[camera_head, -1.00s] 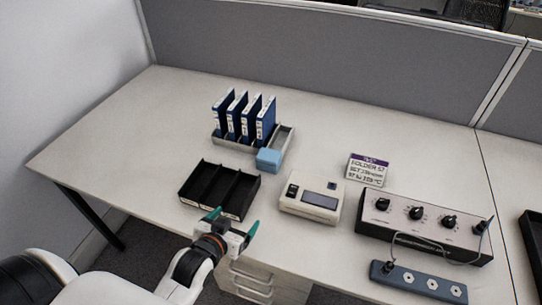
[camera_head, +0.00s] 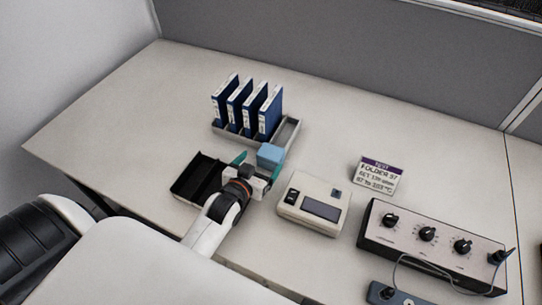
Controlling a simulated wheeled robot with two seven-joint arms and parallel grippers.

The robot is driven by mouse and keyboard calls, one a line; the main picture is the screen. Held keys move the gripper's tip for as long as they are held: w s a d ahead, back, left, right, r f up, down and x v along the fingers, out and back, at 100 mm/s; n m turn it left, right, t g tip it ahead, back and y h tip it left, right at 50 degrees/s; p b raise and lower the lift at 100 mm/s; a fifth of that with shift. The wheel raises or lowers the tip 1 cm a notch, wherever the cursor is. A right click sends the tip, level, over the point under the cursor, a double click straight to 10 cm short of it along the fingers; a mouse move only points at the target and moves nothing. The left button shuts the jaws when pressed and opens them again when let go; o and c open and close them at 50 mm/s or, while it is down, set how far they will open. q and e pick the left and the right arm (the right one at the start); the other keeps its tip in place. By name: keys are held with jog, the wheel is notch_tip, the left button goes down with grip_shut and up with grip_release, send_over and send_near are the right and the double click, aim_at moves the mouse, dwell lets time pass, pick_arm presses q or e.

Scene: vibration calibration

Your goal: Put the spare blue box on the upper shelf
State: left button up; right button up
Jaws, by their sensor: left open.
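A small light blue box (camera_head: 270,154) sits at the front right corner of the grey rack (camera_head: 287,133) on the desk. My left gripper (camera_head: 257,166) is open and empty, with its teal fingertips close to the near side of the box, one toward its left and one toward its right. I cannot tell whether they touch it. Several dark blue folders (camera_head: 246,105) stand upright in the rack to the left of the box. No upper shelf is in view, and neither is my right gripper.
A black divided tray (camera_head: 195,176) lies partly hidden behind my left arm. A beige meter (camera_head: 314,203) stands right of the gripper. A label card (camera_head: 378,175) and a knobbed control box (camera_head: 430,242) are farther right. The desk's left part is clear.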

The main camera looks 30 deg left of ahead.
aim_at(270, 153)
pick_arm(q)
jog(key=shift+w+f, duration=0.1)
jog(key=shift+w, duration=0.25)
jog(key=x, duration=0.5)
jog(key=shift+d, duration=0.25)
jog(key=c, duration=1.1)
jog(key=shift+c, duration=0.9)
pick_arm(e)
jog(key=shift+w+d+r, duration=0.15)
jog(key=shift+w+r, duration=0.1)
jog(key=shift+w, duration=0.45)
